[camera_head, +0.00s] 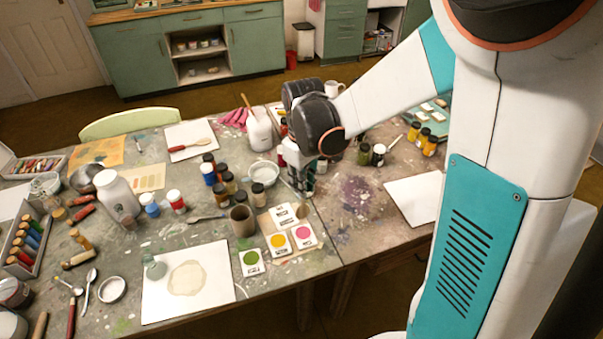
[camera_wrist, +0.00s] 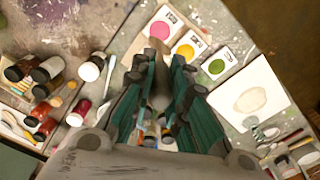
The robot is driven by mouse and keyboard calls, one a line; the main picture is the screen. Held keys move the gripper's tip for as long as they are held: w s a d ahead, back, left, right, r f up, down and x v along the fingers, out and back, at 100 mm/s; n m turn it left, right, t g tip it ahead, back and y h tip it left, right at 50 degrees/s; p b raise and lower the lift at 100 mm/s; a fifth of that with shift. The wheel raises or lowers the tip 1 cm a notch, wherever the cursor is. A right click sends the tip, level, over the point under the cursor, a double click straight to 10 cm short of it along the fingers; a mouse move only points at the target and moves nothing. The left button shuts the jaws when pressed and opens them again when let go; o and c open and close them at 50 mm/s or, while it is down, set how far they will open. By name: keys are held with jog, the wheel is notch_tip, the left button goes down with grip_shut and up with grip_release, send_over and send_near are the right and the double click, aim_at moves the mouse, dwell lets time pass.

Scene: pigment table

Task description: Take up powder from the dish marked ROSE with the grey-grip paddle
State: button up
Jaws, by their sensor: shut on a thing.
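My gripper (camera_head: 301,186) points down above the table, just behind the pigment cards. It is shut on what appears to be the grey-grip paddle, mostly hidden by the fingers. In the wrist view the fingers (camera_wrist: 162,66) have a grey-brown shape (camera_wrist: 159,88) between them. A dish with pink powder (camera_head: 302,233) lies at the right of the card group, just in front of the gripper; it also shows in the wrist view (camera_wrist: 161,29). It looks like ROSE, but its label is too small to read. Yellow (camera_head: 278,240) and green (camera_head: 250,257) dishes lie to its left.
A brown cup (camera_head: 243,220) and several dark-capped jars (camera_head: 228,182) stand close left of the gripper. A white bowl (camera_head: 264,172) is behind them. A stained white sheet (camera_head: 165,303) lies front left. A blank sheet (camera_head: 416,199) lies right, with mostly clear table before it.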

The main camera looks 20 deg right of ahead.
aim_at(303, 204)
jog(key=shift+d+f, duration=0.15)
jog(key=shift+f, duration=0.2)
jog(key=shift+f+b, duration=2.15)
jog(key=shift+f, duration=0.6)
jog(key=shift+s+f+b, duration=0.1)
jog(key=shift+f+b, duration=0.4)
jog(key=shift+f, duration=0.05)
jog(key=shift+r, duration=0.1)
jog(key=shift+r+p, duration=2.6)
jog(key=shift+r, duration=0.85)
